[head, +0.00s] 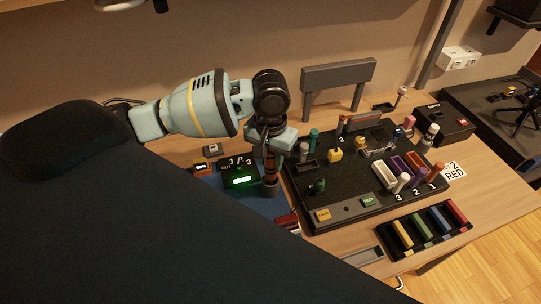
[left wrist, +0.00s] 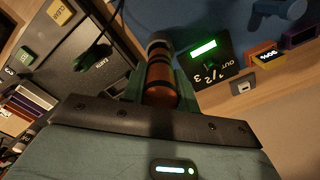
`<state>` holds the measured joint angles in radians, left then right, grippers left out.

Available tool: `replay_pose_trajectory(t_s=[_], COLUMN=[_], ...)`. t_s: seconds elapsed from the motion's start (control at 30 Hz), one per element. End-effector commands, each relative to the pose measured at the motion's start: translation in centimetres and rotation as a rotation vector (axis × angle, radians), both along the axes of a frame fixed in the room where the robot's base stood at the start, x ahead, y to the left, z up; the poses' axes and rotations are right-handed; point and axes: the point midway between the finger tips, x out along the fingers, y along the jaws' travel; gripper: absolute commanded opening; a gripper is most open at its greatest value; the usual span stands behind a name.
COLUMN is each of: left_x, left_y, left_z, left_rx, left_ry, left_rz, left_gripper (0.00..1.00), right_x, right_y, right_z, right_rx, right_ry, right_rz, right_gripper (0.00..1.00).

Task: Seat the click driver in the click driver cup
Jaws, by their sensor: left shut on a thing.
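My left gripper (head: 270,150) points down and is shut on the click driver (head: 270,166), an orange-brown handle with dark bands. The driver looks upright. Below it stands a grey cylinder (head: 270,187) that looks like the click driver cup, and the driver's lower end meets or overlaps its top. I cannot tell how deep it sits. In the left wrist view the driver (left wrist: 161,80) lies between the fingers, with a grey ring (left wrist: 159,42) at its far end. My right gripper is not in view.
A dark box (head: 238,172) with a lit green display stands just left of the cup. The large black board (head: 345,205) with pegs, trays and buttons is close on the right. A rack of coloured bars (head: 425,230) lies at the front right.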

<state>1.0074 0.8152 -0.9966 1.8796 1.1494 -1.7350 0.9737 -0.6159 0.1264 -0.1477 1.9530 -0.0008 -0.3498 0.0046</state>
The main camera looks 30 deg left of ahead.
Motion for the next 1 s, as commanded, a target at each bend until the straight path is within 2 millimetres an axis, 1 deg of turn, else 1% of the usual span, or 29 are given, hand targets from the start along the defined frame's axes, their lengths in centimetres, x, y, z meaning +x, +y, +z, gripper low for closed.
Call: replay_pose_trajectory(t_s=[1.0], left_x=[0.0], left_y=[0.0], left_z=[-2.2], left_rx=[0.000], left_ry=[0.000], left_rz=[0.001], left_gripper=[0.02], right_x=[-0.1], right_y=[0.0], right_z=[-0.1], right_rx=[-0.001], right_ry=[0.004], right_rz=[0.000], right_gripper=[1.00])
